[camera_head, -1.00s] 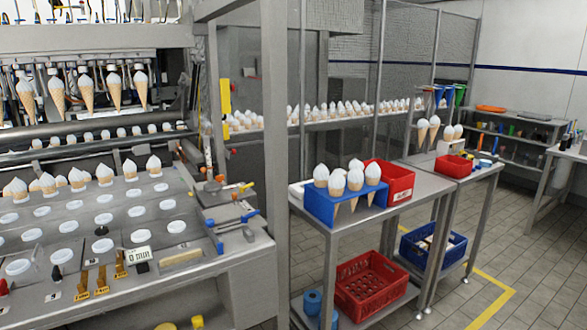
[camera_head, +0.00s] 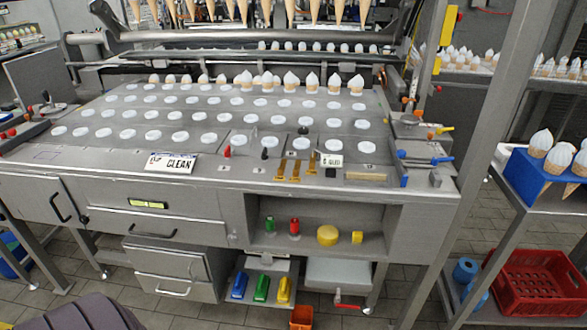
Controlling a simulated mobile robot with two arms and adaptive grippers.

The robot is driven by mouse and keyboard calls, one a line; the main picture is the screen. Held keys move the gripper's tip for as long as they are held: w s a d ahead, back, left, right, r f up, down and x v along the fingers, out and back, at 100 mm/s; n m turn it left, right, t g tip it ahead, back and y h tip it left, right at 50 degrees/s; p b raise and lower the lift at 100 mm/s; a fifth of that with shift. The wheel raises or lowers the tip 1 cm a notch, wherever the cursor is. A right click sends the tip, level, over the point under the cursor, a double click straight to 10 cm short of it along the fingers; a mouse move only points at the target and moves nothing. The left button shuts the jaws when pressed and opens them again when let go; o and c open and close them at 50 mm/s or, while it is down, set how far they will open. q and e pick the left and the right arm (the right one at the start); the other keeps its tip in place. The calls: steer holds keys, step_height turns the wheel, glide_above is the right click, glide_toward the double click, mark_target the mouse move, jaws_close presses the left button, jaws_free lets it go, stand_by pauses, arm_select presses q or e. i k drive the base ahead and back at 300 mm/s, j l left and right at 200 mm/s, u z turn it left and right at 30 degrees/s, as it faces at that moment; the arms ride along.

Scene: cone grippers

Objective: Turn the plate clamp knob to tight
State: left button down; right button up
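No part is labelled clearly enough for me to tell which is the plate clamp knob. On the steel plate (camera_head: 205,103) with its rows of white round holes, a small red knob (camera_head: 227,151) and a black knob (camera_head: 264,154) stand near the front edge. Another black knob (camera_head: 303,130) stands a little behind. At the plate's right end are levers with blue (camera_head: 442,160), yellow (camera_head: 444,130) and orange (camera_head: 420,114) handles. At the left end is a black-topped lever (camera_head: 45,96). Neither of my grippers is in view.
A "CLEAN" sign (camera_head: 171,163) lies on the front ledge. Below are drawers (camera_head: 165,263) and an open shelf with a yellow round piece (camera_head: 327,235). A steel rack with a blue cone holder (camera_head: 535,177) and red crate (camera_head: 536,281) stands right. Tiled floor shows in front.

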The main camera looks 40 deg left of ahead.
mark_target(303, 131)
steer(key=j+u, duration=0.15)
steer(key=u, duration=0.25)
steer(key=i+j+u, duration=0.1)
steer(key=u, duration=0.25)
steer(key=i+j+u, duration=0.1)
steer(key=u, duration=0.3)
steer(key=i+u, duration=0.15)
steer(key=u, duration=0.25)
steer(key=i+j, duration=0.1)
steer(key=i, duration=0.15)
steer(key=i+j, duration=0.1)
steer(key=i, duration=0.2)
steer(key=i+l+z, duration=0.1)
steer(key=z, duration=1.25)
